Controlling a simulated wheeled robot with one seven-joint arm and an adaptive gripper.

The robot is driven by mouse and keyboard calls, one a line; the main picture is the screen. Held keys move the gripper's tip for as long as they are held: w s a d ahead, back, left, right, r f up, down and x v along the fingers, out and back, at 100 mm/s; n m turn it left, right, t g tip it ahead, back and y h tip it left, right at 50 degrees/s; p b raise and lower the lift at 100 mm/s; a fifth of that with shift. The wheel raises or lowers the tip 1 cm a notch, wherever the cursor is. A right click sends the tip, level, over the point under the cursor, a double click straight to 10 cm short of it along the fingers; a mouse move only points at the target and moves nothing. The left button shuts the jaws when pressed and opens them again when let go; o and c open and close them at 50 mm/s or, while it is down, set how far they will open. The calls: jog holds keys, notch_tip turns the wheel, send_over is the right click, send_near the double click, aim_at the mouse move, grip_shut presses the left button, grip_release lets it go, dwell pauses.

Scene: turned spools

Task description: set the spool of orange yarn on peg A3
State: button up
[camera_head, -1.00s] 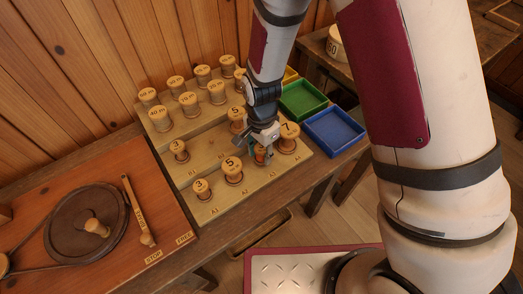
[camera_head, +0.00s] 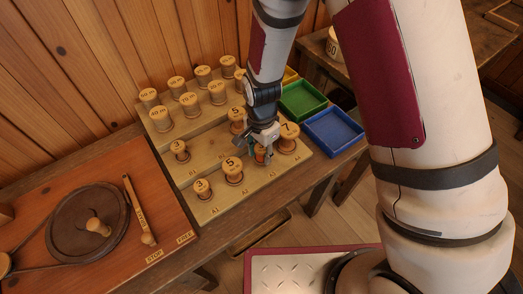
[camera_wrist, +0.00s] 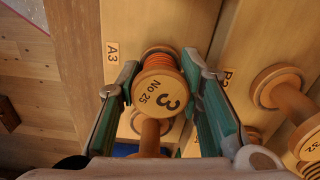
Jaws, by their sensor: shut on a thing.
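The spool of orange yarn (camera_wrist: 161,62) is between the fingers of my gripper (camera_wrist: 161,100) in the wrist view. Its top disc is marked 3 and No 25. My gripper is shut on it. The label A3 (camera_wrist: 112,52) is on the board just left of the spool. In the head view my gripper (camera_head: 262,152) points down at the front row of the stepped rack (camera_head: 215,207), between the spools marked 5 and 7. The spool (camera_head: 261,156) shows partly behind the fingers. Peg A3 is hidden, and I cannot tell whether the spool is fully seated.
More spools stand on the upper steps. A green tray (camera_head: 302,101) and a blue tray (camera_head: 333,131) lie to the right.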

aim_at(262, 148)
jog(key=shift+f, duration=0.55)
jog(key=o, duration=0.7)
jog(key=shift+r+p, duration=2.65)
jog(key=shift+r, duration=2.85)
